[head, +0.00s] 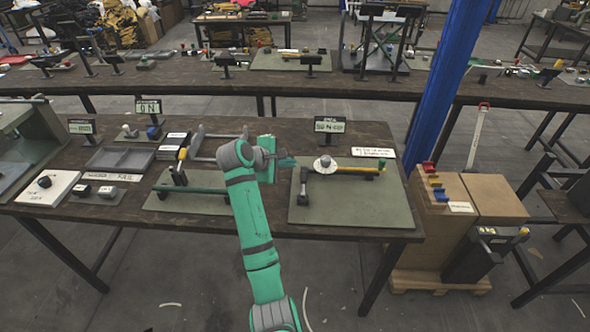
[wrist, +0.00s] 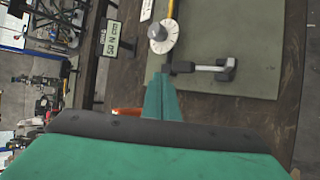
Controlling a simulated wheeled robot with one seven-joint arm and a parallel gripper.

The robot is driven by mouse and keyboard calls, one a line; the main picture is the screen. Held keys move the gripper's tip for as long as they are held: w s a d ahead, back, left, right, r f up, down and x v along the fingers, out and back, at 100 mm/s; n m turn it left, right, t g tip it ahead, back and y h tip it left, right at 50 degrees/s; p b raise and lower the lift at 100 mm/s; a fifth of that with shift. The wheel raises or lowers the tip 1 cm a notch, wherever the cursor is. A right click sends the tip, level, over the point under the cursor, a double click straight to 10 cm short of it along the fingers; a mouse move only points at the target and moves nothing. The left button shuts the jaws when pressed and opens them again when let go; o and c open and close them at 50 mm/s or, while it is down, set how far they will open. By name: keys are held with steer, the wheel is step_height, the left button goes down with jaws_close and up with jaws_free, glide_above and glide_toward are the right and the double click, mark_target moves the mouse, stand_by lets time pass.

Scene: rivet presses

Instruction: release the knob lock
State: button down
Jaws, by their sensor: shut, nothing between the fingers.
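A round white dial with a grey knob (head: 325,163) stands on a green-grey board (head: 350,205) on the right half of the bench. A yellow bar (head: 357,170) runs right from it to a green end. A small black and grey post (head: 304,187) stands on the board just in front of the dial. My gripper (head: 287,161) is left of the dial, its fingers shut and empty. In the wrist view the dial (wrist: 165,36) and a dark lever with a grey stem (wrist: 203,68) lie beyond the fingertips (wrist: 170,77). I cannot tell which part is the knob lock.
A sign reading 50 N·cm (head: 329,125) stands behind the dial and a white label (head: 373,152) lies behind the bar. A second board (head: 190,202) with a dark green bar is at left. The right board's front is clear. A blue pillar (head: 440,90) rises at right.

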steer(key=s+a+r, duration=0.2)
steer(key=a+r, duration=0.2)
steer(key=r, duration=0.3)
steer(key=shift+r, duration=0.2)
steer(key=shift+s, duration=0.1)
